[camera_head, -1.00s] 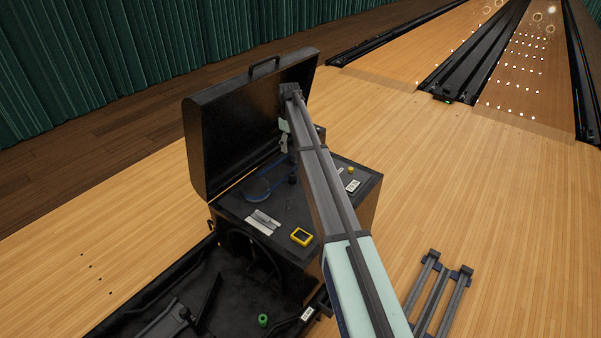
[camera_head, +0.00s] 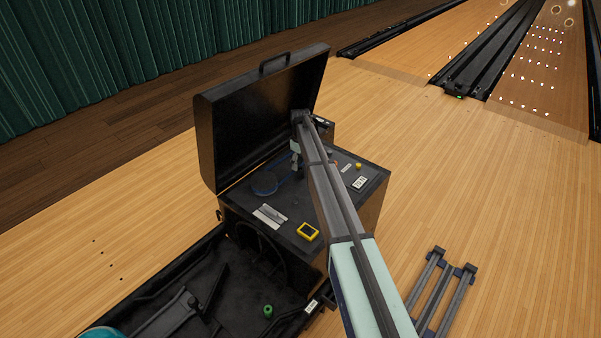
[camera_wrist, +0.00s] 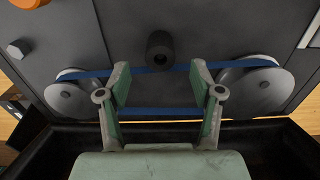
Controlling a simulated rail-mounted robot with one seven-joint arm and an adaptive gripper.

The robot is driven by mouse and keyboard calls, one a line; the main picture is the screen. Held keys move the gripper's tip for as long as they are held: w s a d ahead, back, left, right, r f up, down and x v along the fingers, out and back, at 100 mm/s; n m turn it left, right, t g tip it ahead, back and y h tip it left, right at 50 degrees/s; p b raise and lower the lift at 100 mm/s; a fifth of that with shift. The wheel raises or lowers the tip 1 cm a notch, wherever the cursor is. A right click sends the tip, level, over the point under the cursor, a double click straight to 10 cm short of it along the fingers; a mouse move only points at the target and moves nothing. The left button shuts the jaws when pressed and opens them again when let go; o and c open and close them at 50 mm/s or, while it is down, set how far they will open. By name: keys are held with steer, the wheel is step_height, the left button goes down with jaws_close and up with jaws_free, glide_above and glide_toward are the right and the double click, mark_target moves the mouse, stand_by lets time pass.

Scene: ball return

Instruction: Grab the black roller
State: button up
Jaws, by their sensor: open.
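The black roller (camera_wrist: 160,49) is a short dark cylinder with a hollow end, standing on the dark panel in the wrist view. A blue belt (camera_wrist: 160,111) runs around two grey pulleys, one at each side, with its upper run beside the roller. My gripper (camera_wrist: 160,68) is open and empty. Its green-grey fingers are spread wide, with the roller centred between them but just beyond the tips. In the head view my gripper (camera_head: 296,155) is low over the open machine, partly hidden by my arm. I cannot make out the roller there.
The raised black lid (camera_head: 255,120) stands behind my gripper. A yellow-framed part (camera_head: 307,231) and a white label (camera_head: 269,216) are on the machine top. A green knob (camera_head: 267,311) is in the black tray in front, with a teal ball (camera_head: 101,333) at its corner.

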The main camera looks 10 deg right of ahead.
mark_target(301, 170)
steer(key=shift+f+p, duration=1.15)
steer(key=shift+f, duration=1.45)
steer(key=c, duration=1.2)
